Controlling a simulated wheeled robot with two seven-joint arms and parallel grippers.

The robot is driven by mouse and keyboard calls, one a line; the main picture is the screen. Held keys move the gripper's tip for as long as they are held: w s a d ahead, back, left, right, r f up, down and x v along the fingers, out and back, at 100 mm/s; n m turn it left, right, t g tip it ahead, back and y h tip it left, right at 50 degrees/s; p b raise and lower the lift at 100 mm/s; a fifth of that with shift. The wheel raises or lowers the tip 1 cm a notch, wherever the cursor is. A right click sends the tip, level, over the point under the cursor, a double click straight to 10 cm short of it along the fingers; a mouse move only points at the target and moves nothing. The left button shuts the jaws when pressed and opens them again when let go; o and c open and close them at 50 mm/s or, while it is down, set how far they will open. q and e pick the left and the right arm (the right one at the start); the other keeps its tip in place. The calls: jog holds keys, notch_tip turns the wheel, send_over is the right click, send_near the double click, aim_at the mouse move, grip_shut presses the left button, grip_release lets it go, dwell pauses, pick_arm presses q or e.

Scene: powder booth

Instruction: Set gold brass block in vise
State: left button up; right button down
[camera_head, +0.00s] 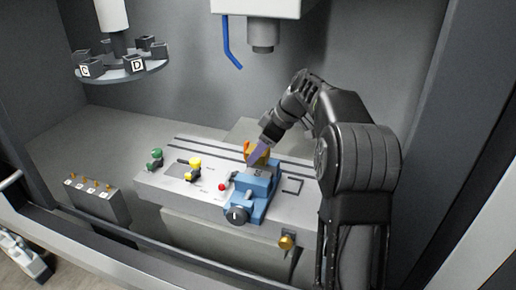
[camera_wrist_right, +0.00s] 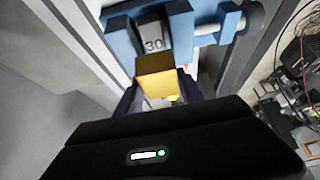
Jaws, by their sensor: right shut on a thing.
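The gold brass block (camera_head: 248,147) is between the fingers of my right gripper (camera_head: 258,152), which is shut on it. In the right wrist view the block (camera_wrist_right: 155,72) shows between the fingertips (camera_wrist_right: 158,88), close to the vise. The blue vise (camera_head: 262,187) stands on the grey slotted table, with a dark round knob at its front. It also shows at the top of the wrist view (camera_wrist_right: 120,40), with a grey part marked 30. The block is at the vise's far end in the head view; I cannot tell whether it touches.
Green (camera_head: 155,157) and yellow (camera_head: 194,168) knobs and a red button (camera_head: 222,187) are left of the vise. A spindle head (camera_head: 262,35) with a blue hose (camera_head: 230,45) hangs above. A lettered carousel (camera_head: 120,68) is at upper left.

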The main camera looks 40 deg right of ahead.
aim_at(258, 163)
dwell(0.7)
jog(key=shift+f+b, duration=0.2)
jog(key=shift+b, duration=0.1)
jog(key=shift+f+b, duration=1.15)
jog(key=shift+f, duration=0.15)
jog(key=shift+f, duration=0.15)
jog(key=shift+f+b, duration=0.5)
jog(key=shift+b, duration=0.15)
jog(key=shift+s+f, duration=0.1)
